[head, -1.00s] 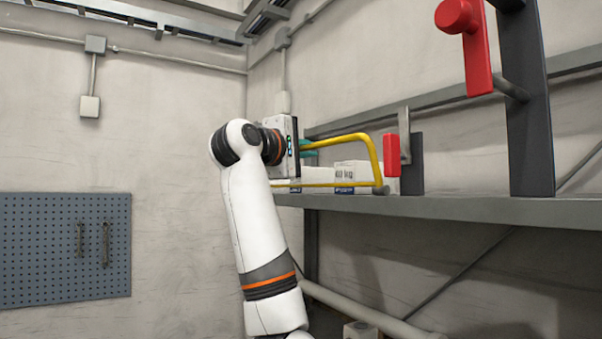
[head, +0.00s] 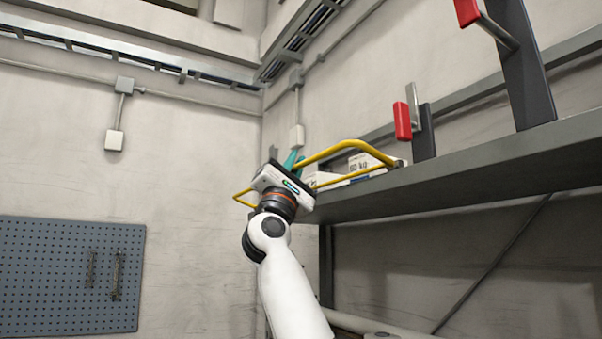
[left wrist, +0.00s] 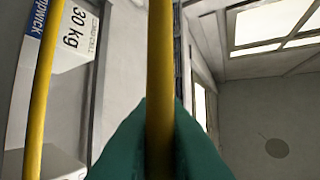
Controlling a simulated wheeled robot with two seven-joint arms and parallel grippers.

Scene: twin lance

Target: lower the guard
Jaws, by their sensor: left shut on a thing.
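The guard is a yellow tube frame (head: 345,146) at the shelf's front edge. Its right end is by the shelf near the red-handled lever, and another bent part sticks out left of my gripper. My left gripper (head: 292,161), with teal fingers, is shut on the guard's bar. In the left wrist view the yellow bar (left wrist: 160,60) runs between the teal fingertips (left wrist: 160,130). A second yellow bar shows there at the left. The gripper body hides part of the guard in the head view. My right gripper is out of view.
A grey shelf (head: 460,182) runs along the right wall. White boxes (head: 368,163) stand on it behind the guard, one marked 30 kg in the wrist view. A red-handled lever (head: 402,121) and another red handle (head: 468,12) are to the right. A blue pegboard (head: 70,275) hangs left.

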